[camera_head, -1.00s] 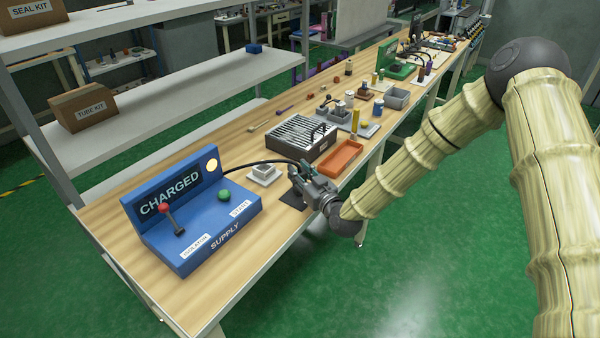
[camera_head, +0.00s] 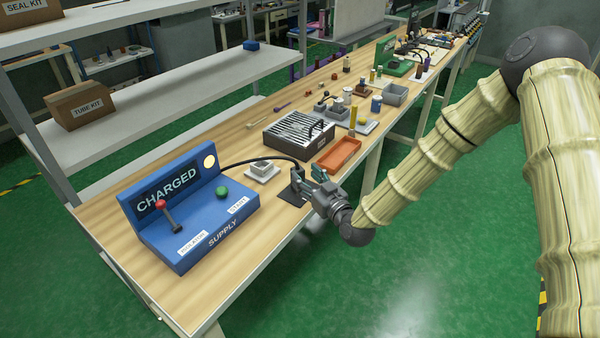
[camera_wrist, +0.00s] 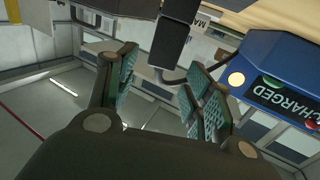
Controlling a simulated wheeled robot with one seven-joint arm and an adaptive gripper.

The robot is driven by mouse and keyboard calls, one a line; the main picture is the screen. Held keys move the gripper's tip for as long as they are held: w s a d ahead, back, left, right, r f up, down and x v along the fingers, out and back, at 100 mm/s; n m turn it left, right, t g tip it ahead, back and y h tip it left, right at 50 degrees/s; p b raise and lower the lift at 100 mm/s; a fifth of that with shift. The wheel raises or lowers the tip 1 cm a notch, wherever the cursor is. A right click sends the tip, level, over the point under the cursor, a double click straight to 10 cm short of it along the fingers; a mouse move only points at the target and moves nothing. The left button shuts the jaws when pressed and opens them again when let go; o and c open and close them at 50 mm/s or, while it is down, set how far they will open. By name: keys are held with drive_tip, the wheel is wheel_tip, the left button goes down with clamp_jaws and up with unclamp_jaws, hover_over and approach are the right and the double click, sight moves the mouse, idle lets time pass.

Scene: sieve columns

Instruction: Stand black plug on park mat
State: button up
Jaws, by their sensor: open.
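The black plug (camera_head: 297,179) stands upright on the dark park mat (camera_head: 288,197) near the bench's front edge. Its black cable leads to the blue supply box (camera_head: 190,222). My gripper (camera_head: 318,178) is open, to the right of the plug. In the upside-down wrist view, the plug (camera_wrist: 171,44) lies beyond my spread, empty fingers (camera_wrist: 160,85), apart from them. The supply box (camera_wrist: 275,75) also shows there. The plug's contact with the mat is too small to see clearly.
A grey square holder (camera_head: 263,170) sits left of the mat. A slatted dark box (camera_head: 298,135) and an orange tray (camera_head: 339,154) stand behind the mat.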

drive_tip(key=v, duration=0.7)
drive_tip(key=shift+b, duration=0.45)
drive_tip(key=shift+s, duration=0.1)
drive_tip(key=s+d+f+m+g+h, duration=0.2)
drive_tip(key=s+f+g, duration=0.2)
drive_tip(key=s+f, duration=0.55)
drive_tip(key=s+d+f+m+g+h, duration=0.1)
drive_tip(key=s+d+f+g+h, duration=0.35)
drive_tip(key=f, duration=0.85)
drive_tip(key=s+d+f+m+g+h, duration=0.1)
drive_tip(key=s+d+f+g, duration=0.1)
drive_tip(key=s, duration=0.7)
drive_tip(key=s+d+f+m+g+h, duration=0.1)
drive_tip(key=s+d+f, duration=0.3)
drive_tip(key=s, duration=0.5)
drive_tip(key=s+d+f+m+g+h, duration=0.1)
drive_tip(key=s+d+f+g, duration=0.2)
drive_tip(key=s, duration=0.6)
drive_tip(key=shift+s+d+f+m+g, duration=0.2)
drive_tip(key=shift+d+f+m+g, duration=0.15)
drive_tip(key=shift+d+f+m, duration=0.1)
